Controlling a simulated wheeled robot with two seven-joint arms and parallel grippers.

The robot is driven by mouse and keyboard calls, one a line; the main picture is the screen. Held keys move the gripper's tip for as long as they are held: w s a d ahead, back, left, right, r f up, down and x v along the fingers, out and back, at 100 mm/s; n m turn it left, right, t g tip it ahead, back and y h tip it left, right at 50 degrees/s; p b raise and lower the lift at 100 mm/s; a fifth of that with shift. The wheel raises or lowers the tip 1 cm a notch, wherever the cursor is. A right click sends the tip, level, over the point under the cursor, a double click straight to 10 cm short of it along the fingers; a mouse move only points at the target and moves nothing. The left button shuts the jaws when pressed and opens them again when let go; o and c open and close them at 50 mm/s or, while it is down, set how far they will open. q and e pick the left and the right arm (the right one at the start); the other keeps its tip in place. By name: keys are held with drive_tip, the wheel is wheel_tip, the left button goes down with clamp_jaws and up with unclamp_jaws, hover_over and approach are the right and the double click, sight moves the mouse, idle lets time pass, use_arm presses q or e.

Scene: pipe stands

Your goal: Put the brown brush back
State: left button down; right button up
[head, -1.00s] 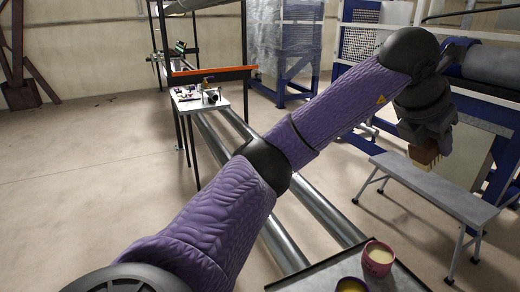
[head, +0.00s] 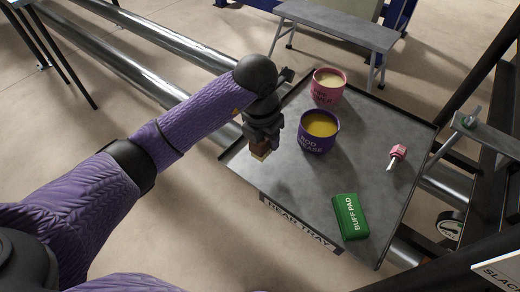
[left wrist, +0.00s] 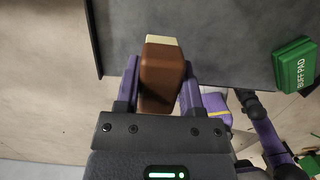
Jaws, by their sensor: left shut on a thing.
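My left gripper (head: 262,145) is shut on the brown brush, above the near left edge of the dark grey rear tray (head: 262,185). In the head view the brush (head: 260,154) shows only as a small brown and pale end below the gripper. In the left wrist view the brush (left wrist: 160,72) is a brown block with a pale end, between the two purple fingers of the gripper (left wrist: 159,80). Its pale end points toward the tray side (left wrist: 200,25). I cannot tell if the brush touches the tray. My right gripper is not in view.
On the tray stand a purple rod grease pot (head: 312,144) and a pink pot (head: 325,98), close to my gripper. A green buff pad (head: 350,220) and a small pink-handled tool (head: 398,152) lie farther right. The tray's middle is clear. A grey bench (head: 335,25) stands behind.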

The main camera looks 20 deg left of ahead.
sight(265, 148)
use_arm(q)
wheel_tip(265, 148, down, 3)
drive_tip(key=shift+f+b, duration=0.2)
drive_tip(key=shift+b, duration=0.3)
drive_tip(key=shift+f, duration=0.2)
drive_tip(key=shift+r, duration=0.1)
drive_tip(key=shift+c, duration=1.1)
unclamp_jaws()
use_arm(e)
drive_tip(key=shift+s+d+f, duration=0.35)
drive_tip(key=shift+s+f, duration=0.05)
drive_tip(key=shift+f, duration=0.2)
